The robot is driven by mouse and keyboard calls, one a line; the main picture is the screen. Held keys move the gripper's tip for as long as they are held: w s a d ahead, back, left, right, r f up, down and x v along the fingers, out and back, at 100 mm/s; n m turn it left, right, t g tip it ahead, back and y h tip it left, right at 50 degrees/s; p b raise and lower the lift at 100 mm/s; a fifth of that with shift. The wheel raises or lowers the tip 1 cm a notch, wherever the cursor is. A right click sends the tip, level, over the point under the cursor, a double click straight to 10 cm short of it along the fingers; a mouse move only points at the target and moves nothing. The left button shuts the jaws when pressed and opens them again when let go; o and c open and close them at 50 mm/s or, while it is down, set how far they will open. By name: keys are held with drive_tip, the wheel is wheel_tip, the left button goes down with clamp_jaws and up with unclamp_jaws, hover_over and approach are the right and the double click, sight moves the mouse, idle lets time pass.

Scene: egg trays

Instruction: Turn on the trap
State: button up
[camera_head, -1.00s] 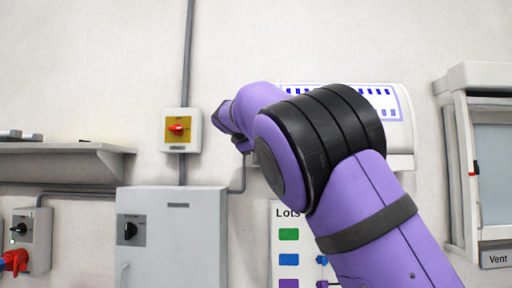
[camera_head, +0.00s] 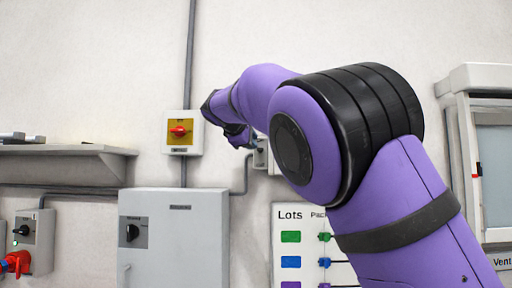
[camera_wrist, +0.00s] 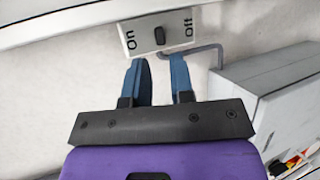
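A white switch plate (camera_wrist: 158,32) marked On and Off shows at the top of the wrist view. In the head view my gripper (camera_head: 240,137) is beside a small box (camera_head: 262,156) on the wall, partly hidden by my arm. The trap itself is hidden behind my arm there; a white edge (camera_wrist: 60,20) runs above the plate in the wrist view.
A yellow switch with a red knob (camera_head: 180,131) is on the wall left of my gripper. A grey cabinet (camera_head: 174,240) stands below it. A conduit (camera_wrist: 205,52) runs beside the plate. A shelf (camera_head: 60,150) is at left and a vent hood (camera_head: 490,150) at right.

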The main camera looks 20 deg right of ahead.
drive_tip(key=shift+v, duration=2.6)
